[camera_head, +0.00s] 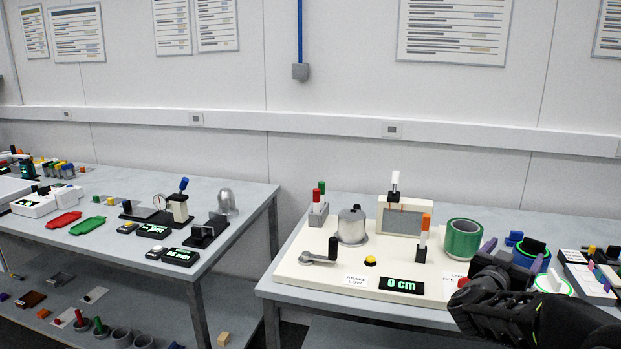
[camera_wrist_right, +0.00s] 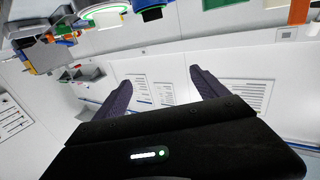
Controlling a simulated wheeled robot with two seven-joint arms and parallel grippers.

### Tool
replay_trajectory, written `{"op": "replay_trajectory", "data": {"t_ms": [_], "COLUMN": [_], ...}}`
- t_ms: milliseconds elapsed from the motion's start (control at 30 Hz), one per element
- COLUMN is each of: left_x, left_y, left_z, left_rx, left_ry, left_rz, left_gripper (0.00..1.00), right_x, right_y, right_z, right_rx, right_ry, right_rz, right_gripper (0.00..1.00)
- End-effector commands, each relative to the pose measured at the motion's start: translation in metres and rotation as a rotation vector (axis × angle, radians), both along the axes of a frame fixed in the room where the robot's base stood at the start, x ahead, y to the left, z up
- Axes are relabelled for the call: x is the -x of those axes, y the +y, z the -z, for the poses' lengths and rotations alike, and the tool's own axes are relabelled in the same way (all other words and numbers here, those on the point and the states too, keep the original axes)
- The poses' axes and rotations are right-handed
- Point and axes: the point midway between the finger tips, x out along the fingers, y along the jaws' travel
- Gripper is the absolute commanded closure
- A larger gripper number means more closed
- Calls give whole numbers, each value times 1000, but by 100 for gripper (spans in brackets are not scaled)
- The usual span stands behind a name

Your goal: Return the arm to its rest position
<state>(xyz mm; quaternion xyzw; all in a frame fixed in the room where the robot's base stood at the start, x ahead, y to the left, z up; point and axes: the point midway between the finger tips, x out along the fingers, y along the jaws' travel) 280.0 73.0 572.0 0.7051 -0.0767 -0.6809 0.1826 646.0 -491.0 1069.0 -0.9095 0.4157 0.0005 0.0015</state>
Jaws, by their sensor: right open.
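My right gripper (camera_head: 488,258) is at the right of the head view, above the right table and in front of the green ring. Its two fingers are spread and nothing is between them. In the right wrist view the gripper (camera_wrist_right: 160,92) shows both dark purple fingers apart and empty, with the wall behind them. My right arm comes in from the lower right corner and hides part of the table's right side. My left gripper is not in either view.
The right table (camera_head: 340,300) bears a cream board (camera_head: 300,272) with a crank, a grey cylinder (camera_head: 352,227), a green ring (camera_head: 462,240) and a "0 cm" display (camera_head: 401,284). More items crowd the table's right end. The left table (camera_head: 100,260) holds several small devices. A gap separates the tables.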

Motion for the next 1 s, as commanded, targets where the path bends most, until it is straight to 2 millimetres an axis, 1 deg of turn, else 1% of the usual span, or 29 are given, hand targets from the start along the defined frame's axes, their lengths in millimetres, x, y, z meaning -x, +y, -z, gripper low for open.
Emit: {"op": "replay_trajectory", "data": {"t_ms": [133, 267, 400, 533, 600, 667, 700, 767, 800, 867, 900, 967, 1000], "left_x": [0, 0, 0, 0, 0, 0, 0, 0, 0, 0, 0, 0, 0], "left_y": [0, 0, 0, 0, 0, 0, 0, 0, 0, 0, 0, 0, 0], "left_z": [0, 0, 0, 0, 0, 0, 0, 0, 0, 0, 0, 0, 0], "left_rx": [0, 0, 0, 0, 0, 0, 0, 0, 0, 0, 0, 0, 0], "left_ry": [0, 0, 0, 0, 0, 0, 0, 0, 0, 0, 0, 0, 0], "left_rz": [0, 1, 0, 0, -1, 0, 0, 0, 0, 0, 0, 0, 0], "left_gripper": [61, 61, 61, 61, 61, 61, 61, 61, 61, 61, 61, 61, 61], "right_x": [-4, -13, -21, -28, -30, -30, -30, -27, -23, -15, -5, 13, 28], "right_y": [3, 18, 40, 68, 86, 101, 114, 133, 149, 172, 191, 218, 235], "right_z": [3, 16, 34, 62, 84, 101, 119, 141, 164, 195, 223, 261, 286], "right_rx": [-47, -100, -149, -198, -229, -257, -278, -312, -342, -387, -424, -481, -520], "right_ry": [-35, -46, -33, 4, 39, 68, 97, 138, 180, 241, 298, 380, 438], "right_rz": [-20, -88, -163, -240, -287, -325, -356, -399, -433, -481, -516, -565, -595], "right_gripper": [17, 17, 17, 17, 17, 17, 17, 17, 17, 17, 17, 17, 17]}}
